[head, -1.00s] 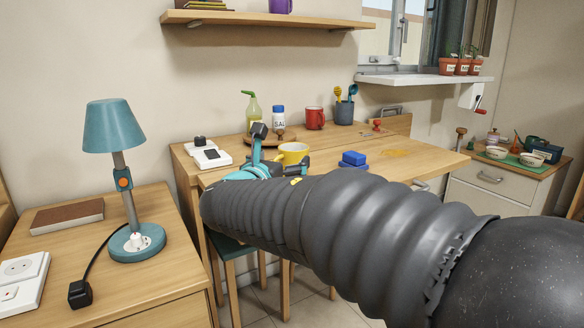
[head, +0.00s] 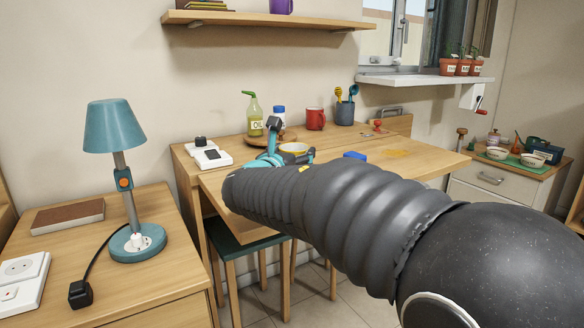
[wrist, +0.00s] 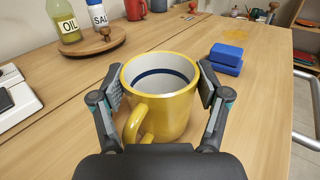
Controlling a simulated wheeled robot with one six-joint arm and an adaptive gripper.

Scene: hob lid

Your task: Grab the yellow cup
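The yellow cup (wrist: 165,110) stands upright on the wooden table, its handle toward my wrist camera; a dark blue band shows inside it. In the head view the cup (head: 294,148) is mostly hidden behind my arm and gripper. My gripper (wrist: 161,84) is open around the cup, one finger on its left and one on its right. Both pads are very close to the cup's sides, near the rim; whether they touch it I cannot tell. In the head view only part of my gripper (head: 290,150) shows.
A round wooden board (wrist: 92,48) with an oil bottle (wrist: 64,20) and salt shaker (wrist: 97,14) stands behind left. A white device (wrist: 14,98) lies at left. A red mug (head: 315,119) stands farther back.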

